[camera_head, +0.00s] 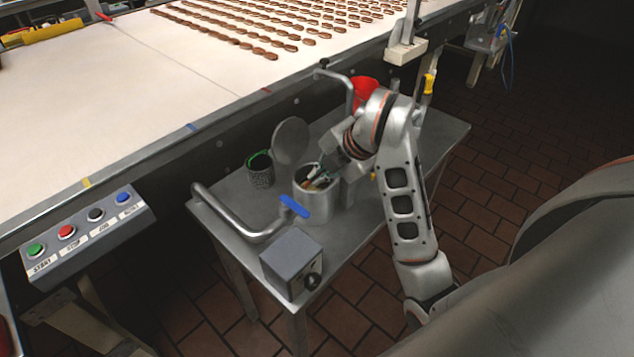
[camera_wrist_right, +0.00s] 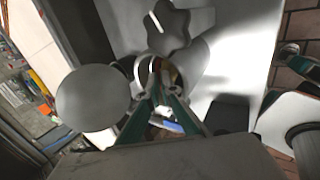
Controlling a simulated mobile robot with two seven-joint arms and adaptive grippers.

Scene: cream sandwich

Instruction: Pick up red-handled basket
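No red-handled basket can be clearly made out. A red container (camera_head: 365,90) stands at the back of the metal side table, partly hidden behind my right arm. My right gripper (camera_head: 322,172) is at the mouth of a round metal pot (camera_head: 318,207) that holds several utensils. In the right wrist view its green-sided fingers (camera_wrist_right: 166,92) point into the pot (camera_wrist_right: 195,62), and their tips come close together. Whether they touch or grip anything is unclear. My left gripper is out of view.
The metal side table (camera_head: 447,135) also carries a dark speckled cup (camera_head: 261,176), a round grey paddle (camera_head: 291,142), a blue-tipped bent pipe (camera_head: 245,232) and a grey box (camera_head: 291,258). A conveyor (camera_head: 110,95) with rows of brown biscuits runs behind; a button panel (camera_head: 88,236) is at left.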

